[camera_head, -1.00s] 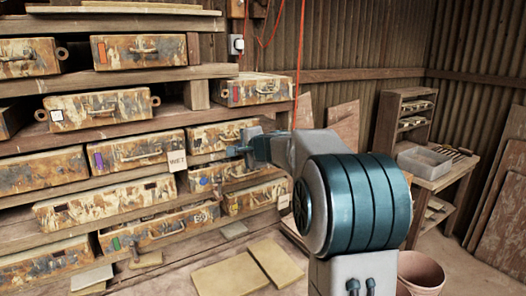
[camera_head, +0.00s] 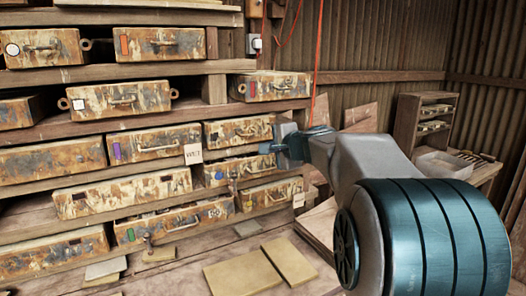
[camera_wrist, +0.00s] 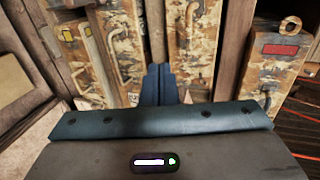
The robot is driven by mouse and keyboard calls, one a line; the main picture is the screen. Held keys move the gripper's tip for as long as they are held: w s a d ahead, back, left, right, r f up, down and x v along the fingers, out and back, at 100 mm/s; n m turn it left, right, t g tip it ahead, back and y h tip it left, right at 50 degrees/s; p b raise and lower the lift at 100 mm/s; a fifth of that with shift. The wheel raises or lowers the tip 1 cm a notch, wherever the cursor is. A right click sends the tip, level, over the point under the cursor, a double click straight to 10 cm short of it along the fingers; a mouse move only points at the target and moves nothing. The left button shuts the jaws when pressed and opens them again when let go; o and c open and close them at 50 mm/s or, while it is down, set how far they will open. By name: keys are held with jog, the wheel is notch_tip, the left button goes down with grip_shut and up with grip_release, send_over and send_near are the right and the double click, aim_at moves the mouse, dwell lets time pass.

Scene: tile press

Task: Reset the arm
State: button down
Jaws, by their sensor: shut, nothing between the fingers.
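My gripper (camera_head: 268,148) is at the end of my grey and teal arm, in front of the right-hand column of worn drawers. In the wrist view my gripper (camera_wrist: 160,84) shows its two dark fingers pressed together with nothing between them. Behind it in the wrist view are paint-chipped drawers, one with a yellow mark (camera_wrist: 75,40) and one with a red mark (camera_wrist: 278,65). In the head view, the fingertips seem near a drawer with a blue mark (camera_head: 236,171); whether they touch it I cannot tell.
Wooden shelves (camera_head: 230,66) hold several rusty drawers with handles. A small side shelf and a workbench with a grey bin (camera_head: 445,164) stand at the right. A red cord (camera_head: 317,60) hangs by the wall.

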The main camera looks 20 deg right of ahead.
jog(key=v, duration=0.6)
jog(key=s+a+f+n+g+y, duration=0.1)
jog(key=s+a+f+n+g, duration=0.6)
jog(key=s+a+f, duration=0.5)
jog(key=s+d+f+n+g+h, duration=0.1)
jog(key=s+f+n+g+h, duration=0.2)
jog(key=s+f+n, duration=0.5)
jog(key=s+f+g, duration=0.1)
jog(key=s+f, duration=0.4)
jog(key=s, duration=0.4)
jog(key=shift+s+f+n+h+b, duration=0.2)
jog(key=shift+f+n+h+b, duration=0.1)
jog(key=shift+n+h+b, duration=0.1)
